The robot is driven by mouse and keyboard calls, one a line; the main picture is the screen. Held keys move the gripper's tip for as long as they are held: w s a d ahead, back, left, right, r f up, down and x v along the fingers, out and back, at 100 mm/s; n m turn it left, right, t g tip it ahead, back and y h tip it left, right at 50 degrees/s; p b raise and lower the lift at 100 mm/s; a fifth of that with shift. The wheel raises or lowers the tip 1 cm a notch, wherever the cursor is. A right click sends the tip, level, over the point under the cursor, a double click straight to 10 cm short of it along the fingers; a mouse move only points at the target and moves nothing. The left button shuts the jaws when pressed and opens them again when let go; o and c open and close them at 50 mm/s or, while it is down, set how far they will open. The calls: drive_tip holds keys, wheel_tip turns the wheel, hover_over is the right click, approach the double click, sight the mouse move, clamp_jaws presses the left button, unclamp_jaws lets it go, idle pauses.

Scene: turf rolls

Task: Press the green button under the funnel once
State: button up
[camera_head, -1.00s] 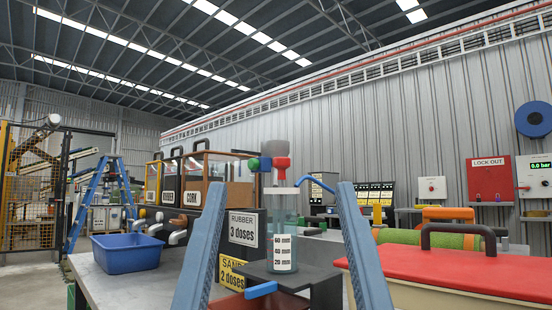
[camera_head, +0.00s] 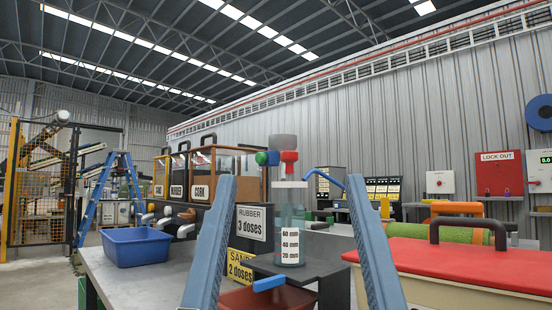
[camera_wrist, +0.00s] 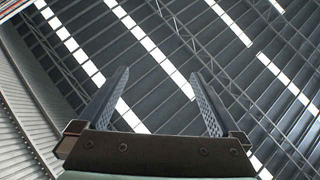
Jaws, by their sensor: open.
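A grey funnel (camera_head: 283,143) stands above a clear measuring cylinder (camera_head: 291,228) with mm labels.
Bins labelled RUBBER and CORK (camera_head: 201,188) stand left of the funnel. A blue tub (camera_head: 136,248) sits on the grey bench (camera_head: 150,285). A red-lidded box (camera_head: 460,265) with a dark handle and a green roll (camera_head: 440,234) are at right.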

clamp_jaws()
idle(0.3)
idle(1.2)
